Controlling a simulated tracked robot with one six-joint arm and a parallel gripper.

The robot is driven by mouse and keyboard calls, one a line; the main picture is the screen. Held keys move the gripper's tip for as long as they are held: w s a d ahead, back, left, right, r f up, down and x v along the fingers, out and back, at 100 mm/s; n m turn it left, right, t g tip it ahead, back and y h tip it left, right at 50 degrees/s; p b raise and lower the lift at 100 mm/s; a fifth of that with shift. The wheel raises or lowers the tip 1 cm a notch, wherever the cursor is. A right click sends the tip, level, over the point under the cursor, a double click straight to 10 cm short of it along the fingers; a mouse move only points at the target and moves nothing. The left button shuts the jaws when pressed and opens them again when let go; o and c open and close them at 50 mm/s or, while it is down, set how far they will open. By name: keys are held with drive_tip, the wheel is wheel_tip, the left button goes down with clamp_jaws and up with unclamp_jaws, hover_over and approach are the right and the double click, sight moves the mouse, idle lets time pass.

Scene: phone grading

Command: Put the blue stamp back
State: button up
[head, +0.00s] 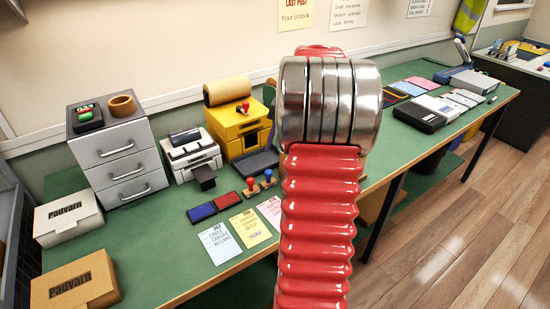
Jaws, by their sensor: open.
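The blue stamp (269,176), small with a round blue knob, stands upright on the green bench at the middle. A red-knobbed stamp (251,184) stands just to its left. Both have brownish bases; I cannot tell whether these are stamp bottoms or a holder. A red ink pad (201,212) and a blue ink pad (227,201) lie to their left. My arm, red and ribbed with a metal joint, rises in front and hides part of the bench to the right of the stamps. My gripper is not seen.
Three cards (220,243) lie along the front edge. A grey drawer unit (117,155), a white printer (190,155) and a yellow machine (238,127) stand behind. Padvarn boxes (75,283) are at the left. Devices (420,113) line the bench at the right.

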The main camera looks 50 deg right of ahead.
drive_tip(key=shift+s+r, duration=0.2)
drive_tip(key=shift+r, duration=0.45)
drive_tip(key=shift+d, duration=0.1)
drive_tip(key=a+r+n+h, duration=0.1)
drive_tip(key=a+r+n, duration=0.25)
drive_tip(key=a, duration=0.95)
drive_tip(key=a+r+n, duration=0.2)
drive_tip(key=a+r, duration=0.2)
drive_tip(key=a, duration=0.8)
drive_tip(key=s+a+f+n+t, duration=0.1)
drive_tip(key=s+a+n, duration=0.2)
drive_tip(key=a, duration=0.6)
drive_tip(key=s+a+f+n+t, duration=0.1)
drive_tip(key=s+a+f+n, duration=0.1)
drive_tip(key=s+a, duration=0.6)
drive_tip(key=shift+a+n+t+h, duration=0.3)
drive_tip(key=shift+a+n, duration=0.4)
drive_tip(key=shift+n, duration=0.15)
